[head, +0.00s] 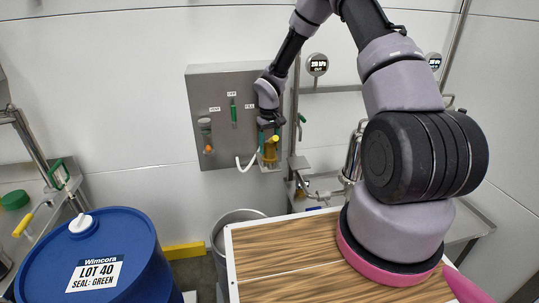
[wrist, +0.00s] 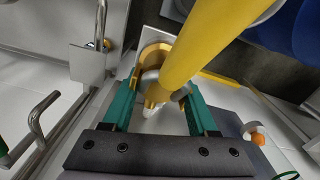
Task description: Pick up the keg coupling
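The keg coupling (head: 270,150), with a yellow part and a brass-coloured part, is at the lower right of the grey wall panel in the head view. A white hose shows beside it. In the wrist view its brass-and-white body (wrist: 152,84) sits between my fingertips, and a thick yellow bar (wrist: 205,45) runs from it to the upper right. My gripper (wrist: 163,88) has teal fingers standing wide apart, one on each side of the body. I cannot see clear contact on both sides. In the head view my gripper (head: 269,128) partly hides the coupling.
The grey panel (head: 222,95) carries a green-handled lever and an orange-tipped fitting. A blue drum (head: 120,265) stands front left. A wood-topped table (head: 285,255) is in front, with a grey bin (head: 236,216) beside it. Pipes and a metal bench lie to the right.

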